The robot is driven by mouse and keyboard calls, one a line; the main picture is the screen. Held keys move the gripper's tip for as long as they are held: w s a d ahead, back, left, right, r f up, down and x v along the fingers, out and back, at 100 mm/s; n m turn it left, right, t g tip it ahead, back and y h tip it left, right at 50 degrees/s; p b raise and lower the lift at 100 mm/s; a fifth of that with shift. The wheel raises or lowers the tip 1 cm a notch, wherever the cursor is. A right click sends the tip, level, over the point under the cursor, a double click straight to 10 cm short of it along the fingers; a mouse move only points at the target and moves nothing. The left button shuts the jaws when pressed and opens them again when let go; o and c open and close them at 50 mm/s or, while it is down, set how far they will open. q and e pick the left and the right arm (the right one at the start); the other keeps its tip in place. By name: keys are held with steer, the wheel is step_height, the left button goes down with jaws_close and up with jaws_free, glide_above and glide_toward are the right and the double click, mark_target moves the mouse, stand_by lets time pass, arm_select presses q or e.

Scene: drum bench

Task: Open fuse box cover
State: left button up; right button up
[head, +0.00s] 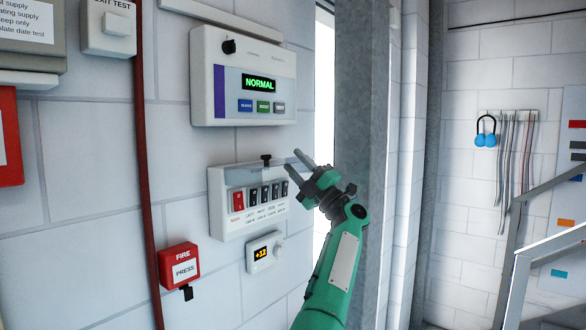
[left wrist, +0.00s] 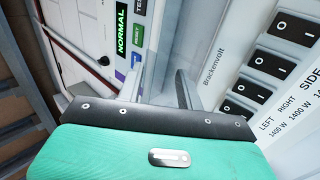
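The white fuse box (head: 226,205) is on the wall in the middle of the head view, with a red switch (head: 238,202) and a row of black switches. A small black tab (head: 266,159) stands at its top edge. A faint clear pane shows near this edge; I cannot tell its exact angle. My left gripper (head: 295,166) is at the box's upper right, fingers apart, with nothing visible between them. In the left wrist view, the left gripper (left wrist: 160,88) has its fingers apart beside the black switches (left wrist: 268,63). Contact with the box cannot be told. My right gripper is not in view.
A panel reading NORMAL (head: 205,85) hangs above the fuse box. A grey metal post (head: 358,80) stands right of the box, behind my arm.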

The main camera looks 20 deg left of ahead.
arm_select(q)
steer(key=b+v, duration=0.5)
steer(key=v, duration=0.7)
steer(key=shift+w, duration=0.25)
